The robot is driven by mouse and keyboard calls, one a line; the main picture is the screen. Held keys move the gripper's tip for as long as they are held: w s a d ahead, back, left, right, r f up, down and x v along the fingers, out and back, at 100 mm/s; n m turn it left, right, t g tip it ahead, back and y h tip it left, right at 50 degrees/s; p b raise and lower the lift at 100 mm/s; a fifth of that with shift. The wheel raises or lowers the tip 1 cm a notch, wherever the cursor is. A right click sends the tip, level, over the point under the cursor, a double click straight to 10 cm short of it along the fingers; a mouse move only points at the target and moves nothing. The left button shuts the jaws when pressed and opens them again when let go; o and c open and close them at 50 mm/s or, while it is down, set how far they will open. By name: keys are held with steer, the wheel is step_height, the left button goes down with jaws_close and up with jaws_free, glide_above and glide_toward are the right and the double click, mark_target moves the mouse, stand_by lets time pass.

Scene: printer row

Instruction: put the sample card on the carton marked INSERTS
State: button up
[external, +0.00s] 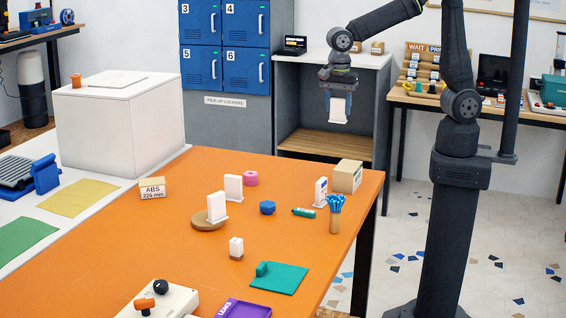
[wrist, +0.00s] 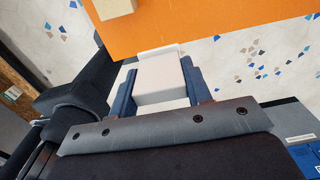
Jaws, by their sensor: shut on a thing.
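My gripper (external: 338,92) is shut on a white sample card (external: 338,109), a flat upright piece with a small foot at its lower end. In the external view it hangs in the air beyond the far edge of the orange table, in front of the grey cabinet. In the wrist view the card (wrist: 160,78) sits between both blue fingers. A tan carton (external: 345,175) stands at the table's far right corner, below and apart from the card; its marking is too small to read. The wrist view shows part of a tan box (wrist: 114,8) on the orange top.
Beside the carton stand a white card-like piece (external: 320,192) and a cup of blue items (external: 335,216). More white stands (external: 233,188), a blue piece (external: 267,207), a teal tube (external: 303,212) and an ABS box (external: 152,188) are on the orange table (external: 120,255).

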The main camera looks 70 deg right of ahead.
steer(key=s+d+r, duration=0.1)
steer(key=s+r, duration=0.1)
steer(key=s, duration=0.2)
glide_toward(348, 166)
steer(key=shift+d+f, duration=0.1)
steer(key=shift+d, duration=0.1)
steer(key=shift+f, duration=2)
steer(key=o, duration=0.5)
steer(key=shift+f, duration=0.2)
steer(key=o, duration=0.5)
steer(key=shift+c, duration=0.2)
steer(key=shift+r, duration=0.1)
